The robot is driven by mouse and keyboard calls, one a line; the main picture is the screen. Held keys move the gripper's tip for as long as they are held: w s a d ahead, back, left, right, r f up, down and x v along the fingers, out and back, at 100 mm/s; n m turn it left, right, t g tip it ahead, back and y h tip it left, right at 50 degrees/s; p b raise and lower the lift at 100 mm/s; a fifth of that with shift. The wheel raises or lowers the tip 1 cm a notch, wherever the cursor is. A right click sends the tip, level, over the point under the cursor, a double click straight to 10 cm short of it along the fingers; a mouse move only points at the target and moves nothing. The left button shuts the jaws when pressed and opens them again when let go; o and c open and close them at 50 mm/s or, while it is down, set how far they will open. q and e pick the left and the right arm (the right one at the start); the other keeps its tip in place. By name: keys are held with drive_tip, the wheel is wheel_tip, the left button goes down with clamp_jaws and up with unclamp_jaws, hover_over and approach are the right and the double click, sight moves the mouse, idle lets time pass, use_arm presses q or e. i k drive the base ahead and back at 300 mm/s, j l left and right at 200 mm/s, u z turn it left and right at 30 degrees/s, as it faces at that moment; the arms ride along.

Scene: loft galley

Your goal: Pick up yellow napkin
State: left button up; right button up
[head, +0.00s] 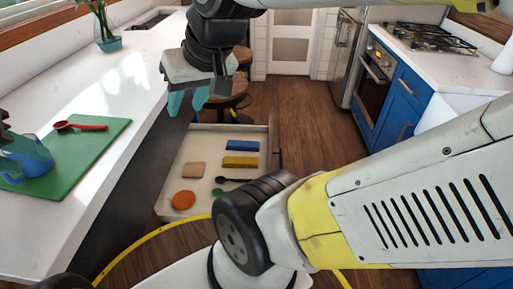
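The yellow napkin (240,161) lies flat in an open drawer (178,154), just in front of a blue folded cloth (242,146). My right gripper (187,106) hangs from the top of the head view, above and to the left of the napkin and apart from it. Its two teal fingers are spread with nothing between them. My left gripper (5,128) seems to show only as a dark part at the left edge, by the counter.
Also in the drawer are a tan square (193,170), an orange disc (183,200), a dark spoon (234,180) and a small green item (217,192). The counter holds a green board (85,150), a red spoon (80,127), a blue item (30,160) and a vase (108,43).

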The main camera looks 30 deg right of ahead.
sight(229, 161)
drive_tip(key=z, duration=1.05)
drive_tip(key=i+l+u, duration=0.1)
drive_tip(key=u, duration=0.25)
drive_tip(key=l+u, duration=0.45)
drive_tip(key=u, duration=0.25)
drive_tip(key=i+l, duration=0.05)
